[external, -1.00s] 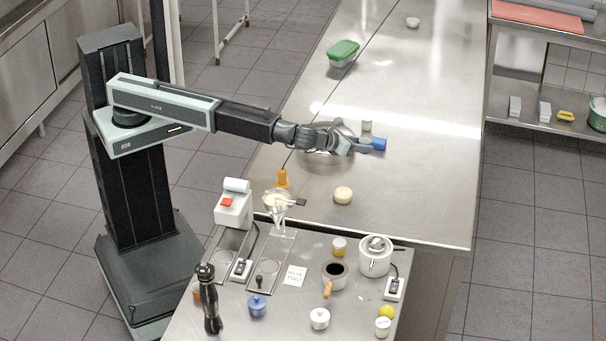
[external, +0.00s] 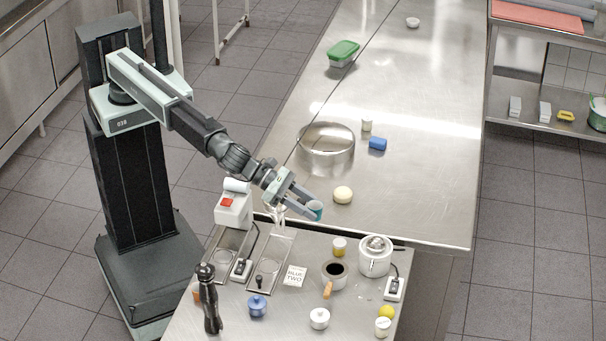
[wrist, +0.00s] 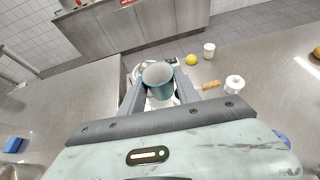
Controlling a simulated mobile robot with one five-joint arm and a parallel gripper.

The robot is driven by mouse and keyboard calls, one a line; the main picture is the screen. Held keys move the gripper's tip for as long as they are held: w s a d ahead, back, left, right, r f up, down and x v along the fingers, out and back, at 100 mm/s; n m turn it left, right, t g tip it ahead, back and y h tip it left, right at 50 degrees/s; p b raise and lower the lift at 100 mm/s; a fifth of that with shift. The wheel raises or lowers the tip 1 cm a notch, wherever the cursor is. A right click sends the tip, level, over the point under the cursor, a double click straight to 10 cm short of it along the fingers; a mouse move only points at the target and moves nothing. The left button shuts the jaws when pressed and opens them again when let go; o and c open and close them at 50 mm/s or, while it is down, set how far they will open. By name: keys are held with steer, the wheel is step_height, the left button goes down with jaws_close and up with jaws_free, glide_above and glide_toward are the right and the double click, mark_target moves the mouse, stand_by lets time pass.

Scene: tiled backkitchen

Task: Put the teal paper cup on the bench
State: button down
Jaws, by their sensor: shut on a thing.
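The teal paper cup (external: 315,211) is between the fingers of my gripper (external: 308,208), which is shut on it. In the wrist view the cup (wrist: 160,89) sits between the two fingers, with its open rim and pale inside facing the camera. In the external view the cup appears over the near end of the long steel bench (external: 420,215), left of a pale round ball (external: 343,195). I cannot tell how high it is above the surface.
The front table holds a black mill (external: 208,300), a white pot (external: 375,256) and small jars. The bench's right part is clear.

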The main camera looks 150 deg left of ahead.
steer(key=w+d+f+m+t+h+b, duration=0.1)
steer(key=w+d+f+m+b, duration=0.15)
steer(key=d, duration=0.75)
steer(key=m+t+h+b, duration=0.1)
steer(key=h+b, duration=0.1)
steer(key=b, duration=0.5)
glide_above(234, 304)
step_height(234, 304, down, 7)
step_height(234, 304, down, 10)
steer(key=b, duration=1)
steer(key=shift+f, duration=0.1)
steer(key=shift+r, duration=0.25)
steer(key=shift+f, duration=0.15)
steer(key=c, duration=0.9)
jaws_free()
